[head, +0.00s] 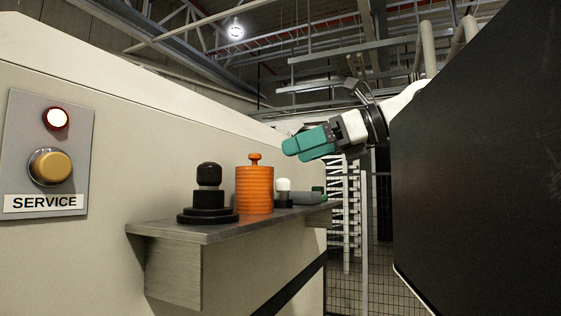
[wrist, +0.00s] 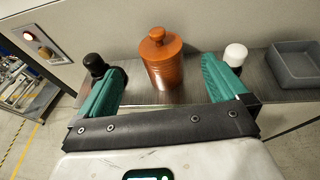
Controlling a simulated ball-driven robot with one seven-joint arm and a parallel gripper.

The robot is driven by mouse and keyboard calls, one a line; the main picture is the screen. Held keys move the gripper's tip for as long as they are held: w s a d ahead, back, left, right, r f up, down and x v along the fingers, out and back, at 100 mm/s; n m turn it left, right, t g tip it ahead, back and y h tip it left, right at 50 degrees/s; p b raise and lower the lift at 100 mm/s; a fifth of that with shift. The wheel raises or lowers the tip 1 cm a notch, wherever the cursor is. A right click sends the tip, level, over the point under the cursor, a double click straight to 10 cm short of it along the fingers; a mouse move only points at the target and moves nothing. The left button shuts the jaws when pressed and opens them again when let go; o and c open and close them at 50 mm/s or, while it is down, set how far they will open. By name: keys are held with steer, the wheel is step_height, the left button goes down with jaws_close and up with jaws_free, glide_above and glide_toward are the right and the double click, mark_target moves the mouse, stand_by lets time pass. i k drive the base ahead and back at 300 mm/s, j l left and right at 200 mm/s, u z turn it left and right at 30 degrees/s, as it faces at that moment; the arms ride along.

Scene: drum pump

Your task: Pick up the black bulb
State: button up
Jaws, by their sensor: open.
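The black bulb (head: 208,175) stands upright on a stepped black base at the near end of a metal shelf. In the wrist view the black bulb (wrist: 95,63) is at the left, just outside my left-hand green finger, which partly hides its base. My gripper (head: 291,148) is open and empty, above and beyond the black bulb in the head view. In the wrist view the orange ribbed canister (wrist: 163,65) shows between the two fingers. No contact with it can be made out.
The shelf (head: 180,233) juts from a beige wall and also holds the orange canister (head: 254,190), a white-topped bulb (head: 283,185) and a grey tray (wrist: 296,65). A service panel (head: 47,150) is on the wall at left. A large dark panel fills the right of the head view.

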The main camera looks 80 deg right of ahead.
mark_target(209, 174)
steer(key=k+j, duration=0.1)
steer(key=k, duration=0.4)
steer(key=k+j, duration=0.15)
steer(key=k, duration=0.35)
